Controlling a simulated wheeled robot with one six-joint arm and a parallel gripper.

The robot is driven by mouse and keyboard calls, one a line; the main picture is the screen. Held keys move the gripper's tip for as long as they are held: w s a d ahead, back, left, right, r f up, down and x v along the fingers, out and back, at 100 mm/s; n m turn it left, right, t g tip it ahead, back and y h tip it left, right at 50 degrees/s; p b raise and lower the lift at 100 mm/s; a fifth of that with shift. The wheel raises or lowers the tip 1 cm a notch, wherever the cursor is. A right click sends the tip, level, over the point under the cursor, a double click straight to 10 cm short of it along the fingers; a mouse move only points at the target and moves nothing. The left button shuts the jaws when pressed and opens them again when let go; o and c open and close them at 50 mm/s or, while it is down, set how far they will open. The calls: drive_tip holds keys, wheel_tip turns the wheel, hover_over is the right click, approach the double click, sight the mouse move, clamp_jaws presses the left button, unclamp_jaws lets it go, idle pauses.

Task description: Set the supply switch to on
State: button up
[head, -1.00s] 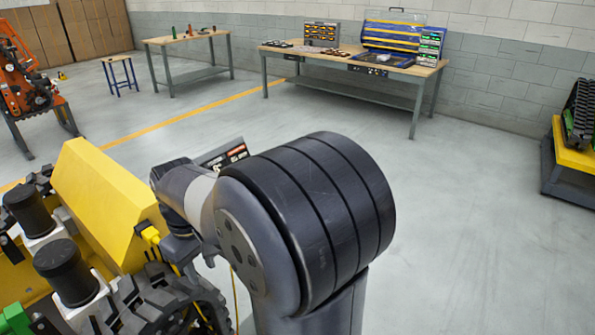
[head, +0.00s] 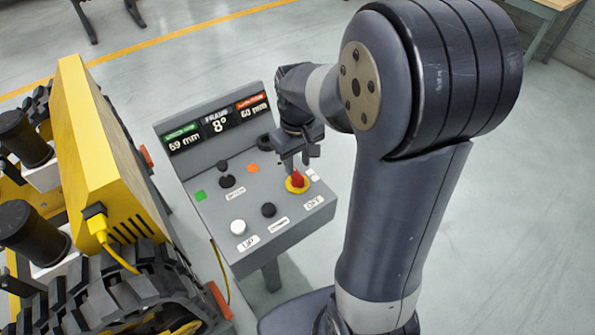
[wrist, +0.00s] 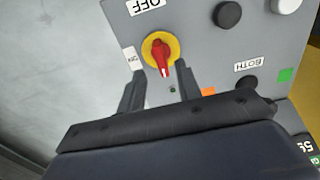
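The supply switch is a red rotary knob (head: 297,180) on a yellow disc, at the right end of a grey control panel (head: 205,205). In the wrist view the red knob (wrist: 160,54) shows with a white mark at its lower end. An OFF label (wrist: 146,4) is above the knob and a smaller label (wrist: 132,59), probably ON, is left of it. The knob's long axis is nearly upright in that view. My gripper (head: 296,164) is just over the knob. Its fingers (wrist: 158,78) are apart, one either side of the knob's lower end. Contact cannot be told.
The panel also has a black lever (head: 226,176), a white button (head: 238,227), a black button (head: 268,210) and a display (head: 216,124) reading 59 mm, 8° and 60 mm. A yellow tracked carrier (head: 95,150) stands close at left.

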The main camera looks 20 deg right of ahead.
sight(297, 173)
drive_tip(key=shift+a+f, duration=0.1)
drive_tip(key=shift+f, duration=2.3)
clamp_jaws()
